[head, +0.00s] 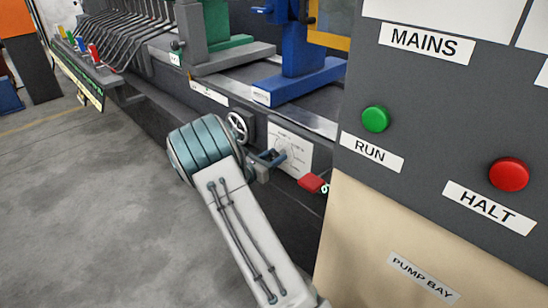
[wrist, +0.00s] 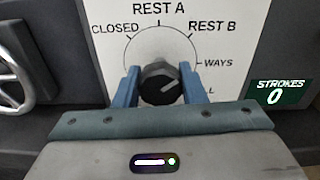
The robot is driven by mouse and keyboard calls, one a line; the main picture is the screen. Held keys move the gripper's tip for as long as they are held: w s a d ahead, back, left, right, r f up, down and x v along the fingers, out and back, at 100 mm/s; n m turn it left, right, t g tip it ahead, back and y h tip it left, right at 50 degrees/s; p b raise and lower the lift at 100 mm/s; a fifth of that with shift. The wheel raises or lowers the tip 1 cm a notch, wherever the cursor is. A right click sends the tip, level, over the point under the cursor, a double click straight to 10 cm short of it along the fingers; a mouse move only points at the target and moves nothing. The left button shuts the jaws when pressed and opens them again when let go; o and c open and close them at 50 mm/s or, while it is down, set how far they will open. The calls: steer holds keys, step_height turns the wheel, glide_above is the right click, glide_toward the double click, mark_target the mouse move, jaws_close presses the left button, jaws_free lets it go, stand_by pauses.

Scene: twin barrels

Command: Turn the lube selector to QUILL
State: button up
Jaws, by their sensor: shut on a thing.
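The lube selector is a dark round knob (wrist: 160,82) on a white dial plate (wrist: 105,25), which also shows in the head view (head: 301,143). Its pale pointer line slants to the upper right, on the side of REST B and WAYS; I cannot tell exactly which mark it meets. Marks for CLOSED, REST A, REST B and WAYS are readable. Below WAYS only a final "L" shows beside my gripper; the rest of that label is hidden. My gripper (wrist: 160,85) has its blue fingers on the left and right sides of the knob, shut on it.
A spoked handwheel (wrist: 12,75) is close on the left, also in the head view (head: 237,126). A STROKES counter (wrist: 275,94) reading 0 is right of the plate. A red part (head: 311,183) sits below right, near the projecting RUN/HALT cabinet (head: 430,120). Open floor (head: 90,210) lies left.

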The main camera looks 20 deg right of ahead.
steer(key=shift+f+m, duration=0.1)
steer(key=shift+m, duration=0.2)
steer(key=m+b, duration=0.3)
steer(key=shift+f+m+b, duration=0.15)
steer(key=shift+m+b, duration=0.15)
steer(key=m+b, duration=0.4)
steer(key=shift+f+m+b, duration=0.1)
steer(key=shift+m+b, duration=0.2)
steer(key=m+b, duration=0.4)
steer(key=b, duration=0.1)
steer(key=shift+b, duration=0.3)
steer(key=m+b, duration=0.3)
steer(key=b, duration=0.1)
steer(key=shift+s+m, duration=0.1)
steer(key=shift+m, duration=0.2)
steer(key=shift+r, duration=0.2)
steer(key=o, duration=1)
steer(key=shift+a, duration=0.1)
steer(key=p+v, duration=0.3)
steer(key=v, duration=1)
steer(key=shift+s+a+r+p, duration=0.1)
steer(key=shift+a+p, duration=0.2)
steer(key=shift+p, duration=0.1)
